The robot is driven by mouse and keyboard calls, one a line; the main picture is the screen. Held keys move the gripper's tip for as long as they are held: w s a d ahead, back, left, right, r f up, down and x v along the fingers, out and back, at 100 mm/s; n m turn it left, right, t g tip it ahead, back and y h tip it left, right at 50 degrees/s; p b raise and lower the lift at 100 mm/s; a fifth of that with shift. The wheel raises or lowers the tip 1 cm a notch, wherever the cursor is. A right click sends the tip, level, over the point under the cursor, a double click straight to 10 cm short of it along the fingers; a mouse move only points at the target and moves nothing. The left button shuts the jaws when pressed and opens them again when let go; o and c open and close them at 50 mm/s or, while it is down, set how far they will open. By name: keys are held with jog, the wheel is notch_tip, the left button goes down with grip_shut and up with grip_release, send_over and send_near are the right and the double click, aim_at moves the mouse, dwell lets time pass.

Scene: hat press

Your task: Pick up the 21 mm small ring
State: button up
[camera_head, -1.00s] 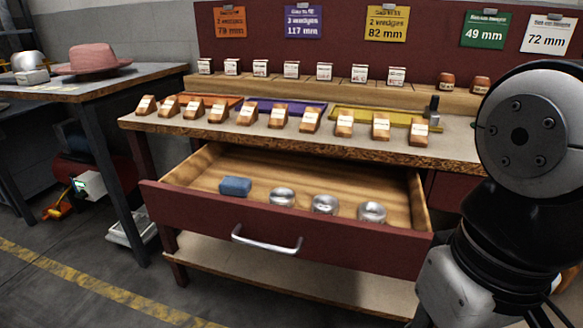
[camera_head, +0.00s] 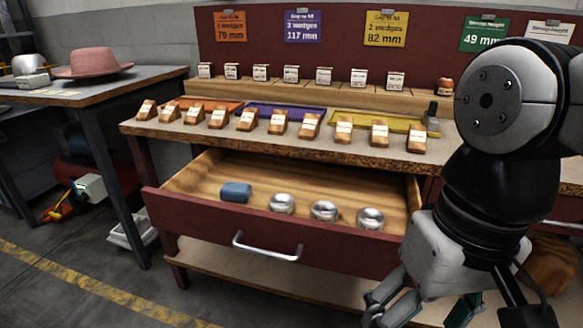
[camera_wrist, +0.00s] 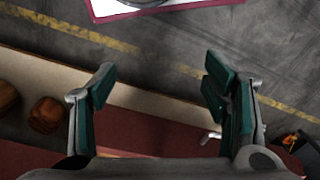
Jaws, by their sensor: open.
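Three silver round metal pieces lie in a row in the open drawer (camera_head: 330,250) in the head view: a left one (camera_head: 282,203), a middle one (camera_head: 324,210) and a right one (camera_head: 370,218). No size marking is readable on them, so I cannot tell which, if any, is the 21 mm small ring. My gripper (camera_wrist: 160,82) is open and empty in the wrist view, its green-padded fingers wide apart. In the head view its fingers show at the bottom edge, right of the drawer front. The silver pieces are not visible in the wrist view.
The drawer handle (camera_head: 267,248) sticks out in front. Several wooden wedges stand along the bench edge (camera_head: 290,145) above the drawer. A pink hat (camera_head: 92,62) rests on the left table.

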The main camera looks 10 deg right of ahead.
jog(key=w+r+m+y+p, duration=0.2)
jog(key=w+r+m+p, duration=0.3)
jog(key=w, duration=0.4)
jog(key=m+h+p, duration=0.1)
jog(key=m+p, duration=1)
jog(key=p, duration=0.2)
send_over(371, 215)
jog(key=f, duration=0.5)
jog(key=d+f, duration=0.1)
jog(key=f, duration=0.2)
jog(key=shift+s+f, duration=0.2)
jog(key=shift+s, duration=0.15)
jog(key=shift+w+a+f+b, duration=0.15)
jog(key=shift+f+b, duration=0.2)
jog(key=shift+f, duration=0.55)
jog(key=shift+w+a+f+b, duration=0.1)
jog(key=shift+f+b, duration=0.3)
jog(key=shift+f, duration=0.5)
jog(key=shift+w+a+f+b, duration=0.15)
jog(key=shift+f+b, duration=0.2)
jog(key=shift+f, duration=0.55)
jog(key=shift+s, duration=0.1)
jog(key=c, duration=1.3)
jog(key=shift+c, duration=0.2)
